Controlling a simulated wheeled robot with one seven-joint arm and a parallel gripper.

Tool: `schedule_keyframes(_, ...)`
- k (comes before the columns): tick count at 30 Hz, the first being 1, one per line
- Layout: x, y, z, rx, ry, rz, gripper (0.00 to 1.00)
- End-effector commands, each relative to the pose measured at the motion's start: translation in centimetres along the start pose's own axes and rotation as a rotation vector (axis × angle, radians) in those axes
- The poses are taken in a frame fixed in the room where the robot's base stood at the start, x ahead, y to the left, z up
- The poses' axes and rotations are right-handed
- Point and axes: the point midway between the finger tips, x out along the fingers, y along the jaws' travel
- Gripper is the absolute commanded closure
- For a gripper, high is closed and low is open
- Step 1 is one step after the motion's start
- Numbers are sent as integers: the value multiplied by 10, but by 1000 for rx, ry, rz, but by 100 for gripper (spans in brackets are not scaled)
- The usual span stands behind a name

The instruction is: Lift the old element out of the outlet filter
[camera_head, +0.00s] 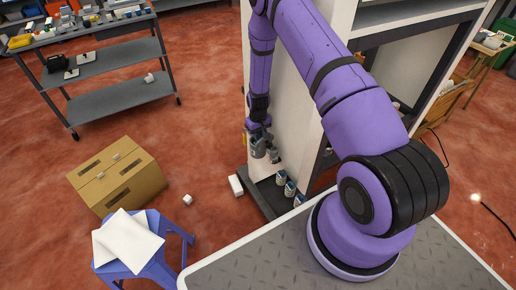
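My purple arm reaches down along the white cabinet panel (285,110), and my gripper (266,153) is at its low end, close to the panel's left edge. The gripper is small and dark here, and I cannot tell whether its fingers are open or shut or whether they hold anything. Just below it and to the right, several small dark canisters with pale bands (281,178) stand in a row on a dark base tray (258,196). I cannot tell whether one of these is the outlet filter. No old element can be made out.
A white block (236,185) lies beside the tray. A cardboard box (117,176) and a blue stool (157,255) with white cloth or paper (128,240) stand at left. A grey shelf cart (115,94) is behind. Red floor between them is mostly clear, except a small white cube (187,199).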

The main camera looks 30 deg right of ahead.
Motion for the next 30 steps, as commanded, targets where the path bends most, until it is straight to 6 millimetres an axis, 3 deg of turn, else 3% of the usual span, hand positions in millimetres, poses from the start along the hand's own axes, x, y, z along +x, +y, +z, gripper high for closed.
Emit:
schedule_keyframes(3,18,0,0,0,-2,0,85)
schedule_keyframes(9,31,0,0,1,-1,0,85)
schedule_keyframes(15,32,0,0,0,-1,0,85)
schedule_keyframes(18,31,0,0,0,-1,0,100)
schedule_keyframes(30,30,-1,-1,0,0,0,100)
